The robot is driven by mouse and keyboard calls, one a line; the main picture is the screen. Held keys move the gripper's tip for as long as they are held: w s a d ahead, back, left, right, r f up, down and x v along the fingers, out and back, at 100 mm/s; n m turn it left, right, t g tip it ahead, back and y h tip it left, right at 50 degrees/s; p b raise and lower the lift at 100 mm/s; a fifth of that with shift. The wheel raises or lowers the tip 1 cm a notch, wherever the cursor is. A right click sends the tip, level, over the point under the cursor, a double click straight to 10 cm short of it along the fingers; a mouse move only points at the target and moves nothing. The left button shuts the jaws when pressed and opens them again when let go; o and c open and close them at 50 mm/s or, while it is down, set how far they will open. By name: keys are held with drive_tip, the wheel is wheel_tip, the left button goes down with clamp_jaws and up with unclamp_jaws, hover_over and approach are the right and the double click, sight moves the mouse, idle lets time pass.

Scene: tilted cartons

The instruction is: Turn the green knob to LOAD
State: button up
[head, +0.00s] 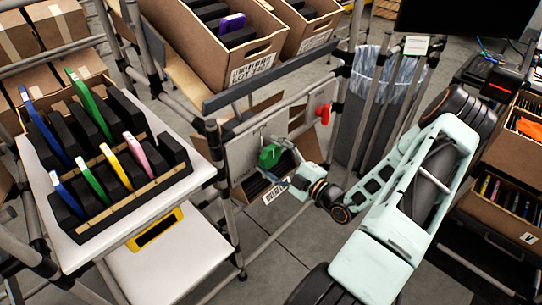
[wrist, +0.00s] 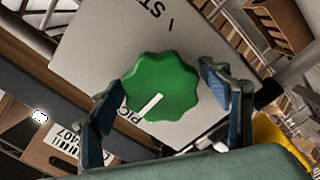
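The green knob (head: 269,156) sits on a light grey panel (head: 240,155) below the tilted carton shelf. In the wrist view the scalloped knob (wrist: 170,75) faces me, with its white pointer mark toward the lower left, beside partly hidden lettering beginning "PIC". Lettering "ST" and a tick mark stand above the knob on the panel (wrist: 95,40).
Cartons (head: 230,45) rest on the shelf above. A white table with a divided rack (head: 160,190) stands left. A lined bin (head: 372,95) stands behind my arm.

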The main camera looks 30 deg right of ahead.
drive_tip(key=c, duration=0.9)
